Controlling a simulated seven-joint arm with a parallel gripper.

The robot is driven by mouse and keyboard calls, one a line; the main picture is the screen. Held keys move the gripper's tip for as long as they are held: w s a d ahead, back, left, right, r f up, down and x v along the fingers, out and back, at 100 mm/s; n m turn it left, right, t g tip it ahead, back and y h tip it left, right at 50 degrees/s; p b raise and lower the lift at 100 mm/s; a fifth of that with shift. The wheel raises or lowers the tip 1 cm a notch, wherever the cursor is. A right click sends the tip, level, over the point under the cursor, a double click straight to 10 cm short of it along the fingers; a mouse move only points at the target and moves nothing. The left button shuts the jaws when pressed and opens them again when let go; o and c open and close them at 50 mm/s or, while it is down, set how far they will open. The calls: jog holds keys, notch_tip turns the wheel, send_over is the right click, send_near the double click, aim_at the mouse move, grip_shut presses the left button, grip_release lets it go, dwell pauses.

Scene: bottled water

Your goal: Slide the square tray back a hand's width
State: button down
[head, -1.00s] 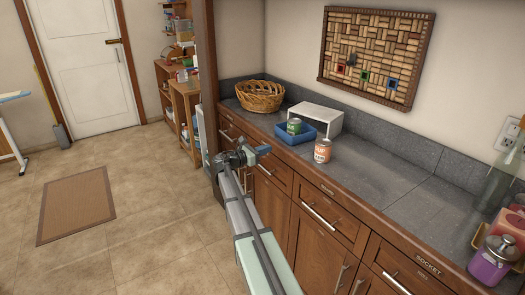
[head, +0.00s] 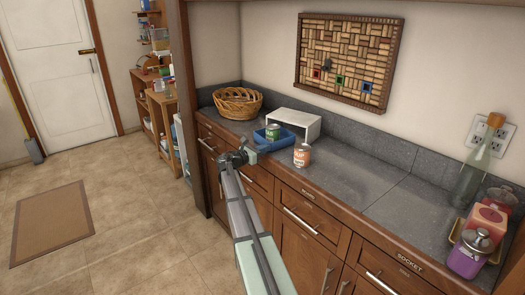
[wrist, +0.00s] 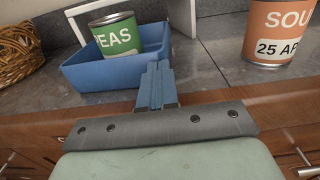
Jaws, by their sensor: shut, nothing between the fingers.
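The blue square tray (head: 283,147) sits on the grey counter near its front edge. It also shows in the wrist view (wrist: 100,75). A green can of peas (head: 272,132) stands upright in it. My gripper (head: 252,156) is at the tray's front side. In the wrist view my gripper (wrist: 158,82) is shut and empty, with its fingertips overlapping the tray's front wall near the right corner. I cannot tell whether they touch it.
An orange soup can (head: 302,155) stands right of the tray. A white stand (head: 297,120) is close behind it, and a wicker basket (head: 237,104) is to the left. The counter farther right is clear up to several jars and a bottle (head: 472,175).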

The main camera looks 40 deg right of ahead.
jog(key=shift+d, duration=1.75)
